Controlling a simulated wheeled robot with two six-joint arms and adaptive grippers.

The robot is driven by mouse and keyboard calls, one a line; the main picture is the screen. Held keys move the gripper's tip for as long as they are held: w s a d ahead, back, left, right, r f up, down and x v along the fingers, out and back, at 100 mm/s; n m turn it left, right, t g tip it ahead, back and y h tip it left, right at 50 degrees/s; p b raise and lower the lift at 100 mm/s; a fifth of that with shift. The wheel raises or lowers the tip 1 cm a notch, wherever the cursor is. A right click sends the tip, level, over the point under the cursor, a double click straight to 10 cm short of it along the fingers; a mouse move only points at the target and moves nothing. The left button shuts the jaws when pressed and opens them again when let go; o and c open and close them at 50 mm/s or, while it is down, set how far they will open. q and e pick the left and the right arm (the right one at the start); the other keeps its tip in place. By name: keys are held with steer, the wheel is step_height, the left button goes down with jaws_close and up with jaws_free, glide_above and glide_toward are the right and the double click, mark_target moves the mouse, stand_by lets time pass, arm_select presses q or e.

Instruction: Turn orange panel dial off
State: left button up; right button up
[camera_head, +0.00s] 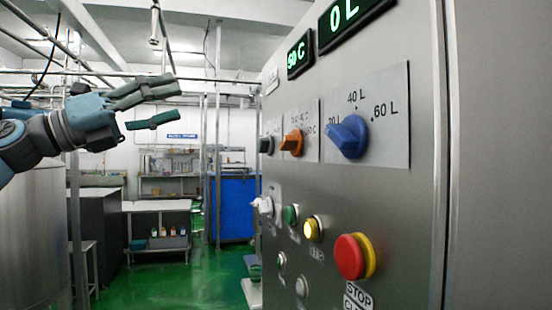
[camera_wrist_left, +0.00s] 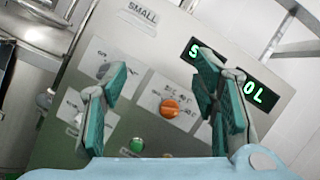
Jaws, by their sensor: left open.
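The orange dial (camera_head: 292,142) is on the upper part of the grey metal control panel (camera_head: 400,210), on a pale label plate between a black dial and a blue dial. Its handle seems to point to the left, but its exact setting is too small to read. My left gripper (camera_head: 174,101) is open and empty in the air, left of the panel and apart from it. In the left wrist view the orange dial (camera_wrist_left: 170,107) shows in the gap between the two open fingers. My right gripper is not in view.
The blue dial (camera_head: 347,137) and black dial (camera_head: 267,145) flank the orange one. Below are a green button (camera_head: 290,214), a yellow button (camera_head: 312,229) and a red stop button (camera_head: 350,257). Green displays (camera_head: 345,17) are above. A metal tank (camera_head: 35,235) stands at left.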

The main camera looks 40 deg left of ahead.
arm_select(q)
steer(key=s+d+f+m+g+h, duration=0.1)
steer(key=d+f+m+g+h, duration=0.1)
steer(key=d+f+m+g, duration=0.55)
steer(key=n+t+p, duration=0.2)
steer(key=n, duration=0.1)
glide_toward(283, 142)
steer(key=shift+m, duration=0.25)
steer(key=p+x, duration=0.2)
steer(key=x, duration=0.2)
steer(key=p+x, duration=0.2)
steer(key=x, duration=0.3)
steer(key=shift+r, duration=0.2)
steer(key=shift+w+f, duration=0.15)
steer(key=shift+a+f, duration=0.15)
steer(key=shift+a, duration=0.1)
steer(key=shift+c, duration=0.4)
steer(key=shift+d, duration=0.1)
steer(key=c, duration=1.1)
